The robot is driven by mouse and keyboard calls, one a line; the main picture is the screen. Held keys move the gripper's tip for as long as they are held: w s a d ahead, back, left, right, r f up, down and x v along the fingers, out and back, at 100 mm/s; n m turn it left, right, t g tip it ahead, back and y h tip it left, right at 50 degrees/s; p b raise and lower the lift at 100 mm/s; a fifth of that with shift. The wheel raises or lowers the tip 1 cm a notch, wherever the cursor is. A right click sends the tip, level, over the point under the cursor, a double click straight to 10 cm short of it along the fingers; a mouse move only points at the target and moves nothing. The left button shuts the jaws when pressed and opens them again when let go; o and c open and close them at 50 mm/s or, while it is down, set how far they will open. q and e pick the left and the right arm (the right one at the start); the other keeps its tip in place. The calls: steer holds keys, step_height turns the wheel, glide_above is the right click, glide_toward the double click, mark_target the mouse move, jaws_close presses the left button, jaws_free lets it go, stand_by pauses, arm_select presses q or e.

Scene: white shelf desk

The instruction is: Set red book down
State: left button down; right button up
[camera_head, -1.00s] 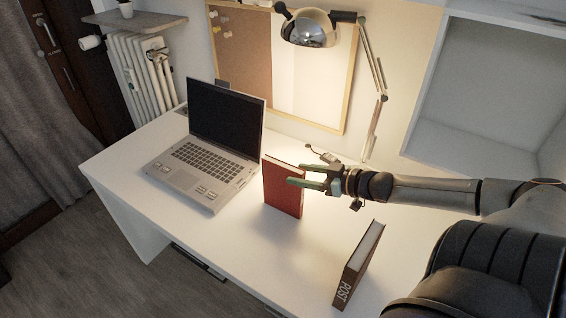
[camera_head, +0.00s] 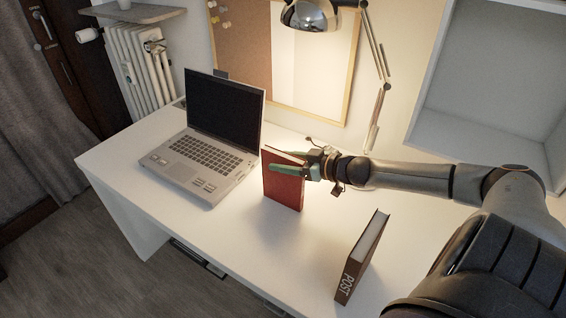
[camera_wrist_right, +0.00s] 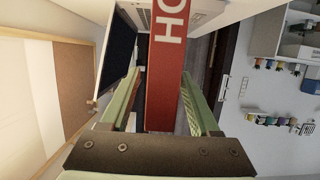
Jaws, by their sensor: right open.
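The red book (camera_head: 284,190) stands upright on the white desk (camera_head: 230,232), to the right of the laptop. Its spine (camera_wrist_right: 165,95) with white letters shows in the right wrist view, between the two green fingers. My right gripper (camera_head: 279,161) comes in from the right at the upper part of the book, with one finger on each side. The jaws are open, and gaps show between the fingers and the book. The far finger is mostly hidden behind the book. My left gripper is not in view.
An open laptop (camera_head: 204,160) stands close on the left. A brown book (camera_head: 353,268) marked POST stands upright near the front right. A lamp (camera_head: 312,14) hangs above the back. The desk between the two books is clear.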

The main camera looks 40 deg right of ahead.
steer(key=shift+w+f, duration=0.1)
steer(key=shift+w, duration=0.2)
steer(key=shift+a, duration=0.1)
jaws_close()
stand_by(0.4)
stand_by(0.9)
